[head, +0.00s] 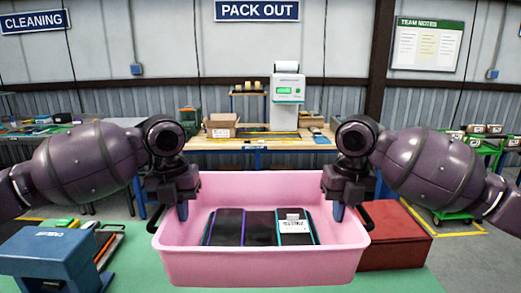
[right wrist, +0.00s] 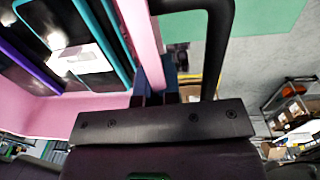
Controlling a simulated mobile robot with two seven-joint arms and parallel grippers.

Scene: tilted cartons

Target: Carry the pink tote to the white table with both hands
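The pink tote (head: 262,266) is in front of me in the head view, over a green surface; I cannot tell whether it touches it. It holds dark flat items with purple and teal edges (head: 228,226), one with a white label. My left gripper (head: 182,208) is at its left rim, one blue fingertip inside; its other finger is hidden. My right gripper (head: 338,210) is at the right rim. In the right wrist view, its fingers (right wrist: 155,90) close on the pink wall (right wrist: 138,30), beside the black handle (right wrist: 218,40). No white table can be made out.
A red box (head: 400,238) stands right of the tote, close to it. A blue box (head: 50,262) and several small items lie at left. A wooden-topped bench (head: 270,146) with a carton (head: 221,126) and a printer-like machine (head: 287,92) stands behind. A green cart (head: 478,150) is at right.

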